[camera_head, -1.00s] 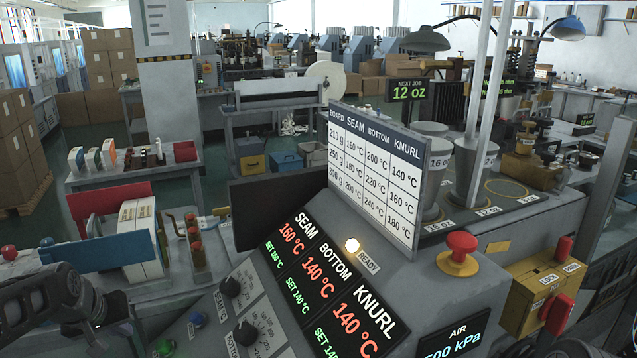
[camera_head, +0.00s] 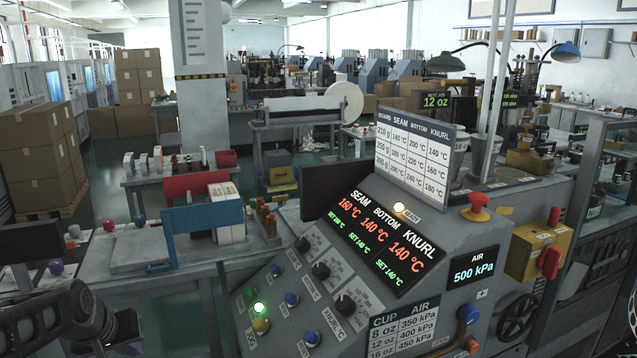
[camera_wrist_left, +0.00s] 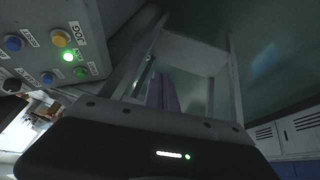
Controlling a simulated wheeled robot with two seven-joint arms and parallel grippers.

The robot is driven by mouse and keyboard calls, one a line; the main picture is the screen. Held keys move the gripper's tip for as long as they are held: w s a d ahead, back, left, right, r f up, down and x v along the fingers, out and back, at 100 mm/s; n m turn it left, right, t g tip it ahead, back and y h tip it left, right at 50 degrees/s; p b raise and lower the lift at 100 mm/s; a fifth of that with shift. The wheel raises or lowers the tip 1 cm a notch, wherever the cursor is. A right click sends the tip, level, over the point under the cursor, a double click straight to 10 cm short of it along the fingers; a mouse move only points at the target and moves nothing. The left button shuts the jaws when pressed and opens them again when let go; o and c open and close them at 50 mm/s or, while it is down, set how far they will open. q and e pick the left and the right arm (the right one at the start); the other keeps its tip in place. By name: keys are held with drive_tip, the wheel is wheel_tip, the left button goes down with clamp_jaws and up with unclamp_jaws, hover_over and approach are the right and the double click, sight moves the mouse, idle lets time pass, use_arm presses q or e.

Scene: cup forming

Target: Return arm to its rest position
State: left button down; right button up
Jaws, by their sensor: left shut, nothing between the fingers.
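My left arm comes in at the lower left of the head view. Its gripper (camera_head: 126,348) is low at the bottom edge, left of the control panel (camera_head: 290,340), apart from it and holding nothing. In the left wrist view, the shut fingers (camera_wrist_left: 163,93) show as a dim purple-grey shape beyond the dark wrist housing. The panel's buttons and lit green lamp (camera_wrist_left: 68,57) are at the upper left there. My right gripper is not in view.
The machine's display (camera_head: 375,235) and a yellow lock box (camera_head: 540,250) stand to the right. Stacked cartons (camera_head: 40,155) are at the far left.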

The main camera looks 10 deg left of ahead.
use_arm(q)
drive_tip(key=w+d+f+m+h, duration=0.2)
drive_tip(key=d+f, duration=1.4)
drive_tip(key=f, duration=0.4)
drive_tip(key=s+d+f+m+g+h, duration=0.1)
drive_tip(key=s+d+f+g, duration=0.1)
drive_tip(key=s+d+f, duration=0.6)
drive_tip(key=s+d+f+m+g+h, duration=0.1)
drive_tip(key=s+d+f+g+h, duration=0.1)
drive_tip(key=s+d+f, duration=0.7)
drive_tip(key=s+d+g, duration=0.1)
drive_tip(key=s+d, duration=0.2)
drive_tip(key=s, duration=0.4)
drive_tip(key=shift+s+d+f+g, duration=0.2)
drive_tip(key=shift+s+d+g, duration=0.05)
drive_tip(key=shift+s+g, duration=0.05)
